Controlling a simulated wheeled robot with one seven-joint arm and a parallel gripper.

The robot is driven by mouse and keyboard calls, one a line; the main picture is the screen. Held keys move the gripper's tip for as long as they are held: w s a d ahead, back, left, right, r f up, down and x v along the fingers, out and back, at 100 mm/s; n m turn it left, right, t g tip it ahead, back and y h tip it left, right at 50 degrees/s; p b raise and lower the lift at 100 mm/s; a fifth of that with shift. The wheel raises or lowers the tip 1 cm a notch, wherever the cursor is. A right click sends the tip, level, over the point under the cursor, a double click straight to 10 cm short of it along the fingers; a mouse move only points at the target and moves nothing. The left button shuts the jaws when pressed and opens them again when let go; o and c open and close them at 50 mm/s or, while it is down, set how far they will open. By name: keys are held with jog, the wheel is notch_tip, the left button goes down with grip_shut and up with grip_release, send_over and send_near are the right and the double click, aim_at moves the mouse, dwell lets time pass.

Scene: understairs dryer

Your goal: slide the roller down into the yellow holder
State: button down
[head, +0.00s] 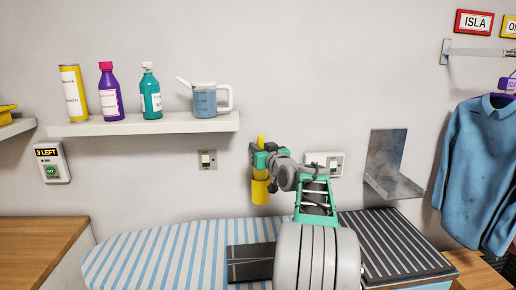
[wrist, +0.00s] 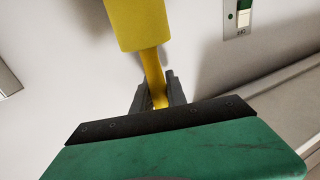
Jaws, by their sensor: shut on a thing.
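The roller's thin yellow handle (wrist: 155,72) is between the grey fingers of my gripper (wrist: 158,95) in the wrist view. My gripper is shut on it. In the head view my gripper (head: 261,160) is by the wall, and the handle's top (head: 261,141) sticks up above it. The wide yellow holder (head: 260,191) is upright directly below my gripper. In the wrist view the holder (wrist: 138,22) is at the top, and the handle runs into line with its end. The roll itself does not show, and I cannot tell how deep it sits.
A wall switch (head: 207,159) is to the left and a double socket (head: 324,163) to the right. A shelf (head: 150,125) with bottles and a jug is at upper left. A striped ironing board (head: 150,258) lies below. A metal bracket (head: 385,160) is further right.

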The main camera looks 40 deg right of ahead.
jog(key=shift+f+b, duration=1.5)
jog(key=shift+f, duration=0.15)
jog(key=c, duration=1.3)
grip_release()
jog(key=shift+o, duration=0.2)
jog(key=shift+s, duration=0.1)
jog(key=v, duration=0.7)
jog(key=shift+s+b, duration=0.35)
jog(key=shift+b, duration=0.05)
jog(key=shift+a, duration=0.15)
